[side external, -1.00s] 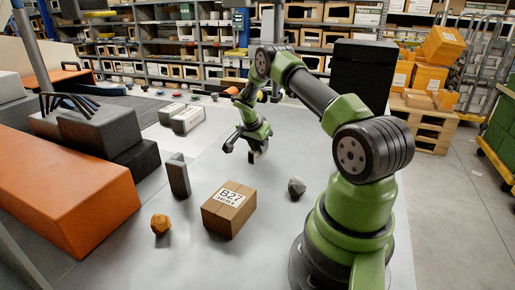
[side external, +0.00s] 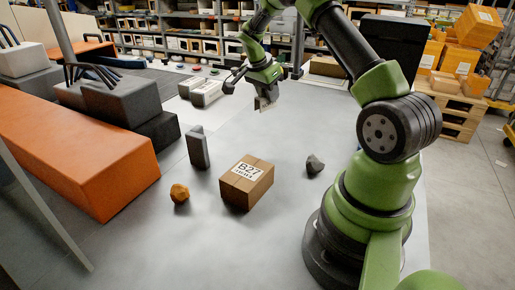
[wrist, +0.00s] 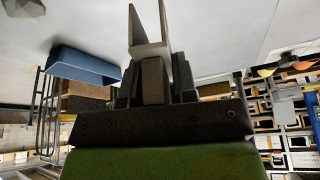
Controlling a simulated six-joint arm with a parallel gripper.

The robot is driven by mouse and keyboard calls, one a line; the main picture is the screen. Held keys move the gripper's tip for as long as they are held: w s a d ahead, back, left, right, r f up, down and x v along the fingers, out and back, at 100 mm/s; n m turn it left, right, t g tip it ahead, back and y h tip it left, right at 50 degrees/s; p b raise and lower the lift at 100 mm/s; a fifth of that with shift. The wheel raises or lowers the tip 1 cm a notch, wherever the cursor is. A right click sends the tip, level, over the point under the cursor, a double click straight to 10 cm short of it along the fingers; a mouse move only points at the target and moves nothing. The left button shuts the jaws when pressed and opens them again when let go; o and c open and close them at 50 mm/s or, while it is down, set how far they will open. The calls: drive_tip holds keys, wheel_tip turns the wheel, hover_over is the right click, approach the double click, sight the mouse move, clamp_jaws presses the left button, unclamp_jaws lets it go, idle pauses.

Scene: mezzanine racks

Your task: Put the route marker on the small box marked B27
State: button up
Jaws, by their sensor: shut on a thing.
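The small box marked B27 (side external: 247,184) is brown cardboard and sits on the grey table, with its white label facing up. My gripper (side external: 263,95) is above the table, behind the box and well apart from it. It is shut on a small grey-beige piece (side external: 266,104), which I take to be the route marker. In the wrist view the piece (wrist: 149,49) looks like a U-shaped channel with two upright walls, between the fingers of my gripper (wrist: 155,88). The fingers hide part of it.
A grey upright block (side external: 198,149) and an orange faceted lump (side external: 179,194) stand left of the box. A grey stone (side external: 315,163) lies to its right. Pale cases (side external: 207,92) lie farther back. The table between gripper and box is clear.

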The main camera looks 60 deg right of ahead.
drive_tip(key=s+a+r+m+g, duration=0.1)
drive_tip(key=a+r+m, duration=0.2)
drive_tip(key=a, duration=1)
drive_tip(key=m+y, duration=0.1)
drive_tip(key=m, duration=0.1)
hover_over(259, 169)
drive_tip(key=w+a, duration=0.1)
drive_tip(key=shift+g, duration=0.4)
drive_tip(key=f, duration=0.7)
drive_tip(key=shift+w+a+f, duration=0.2)
drive_tip(key=shift+f, duration=0.3)
drive_tip(key=shift+f, duration=0.15)
drive_tip(key=o, duration=0.9)
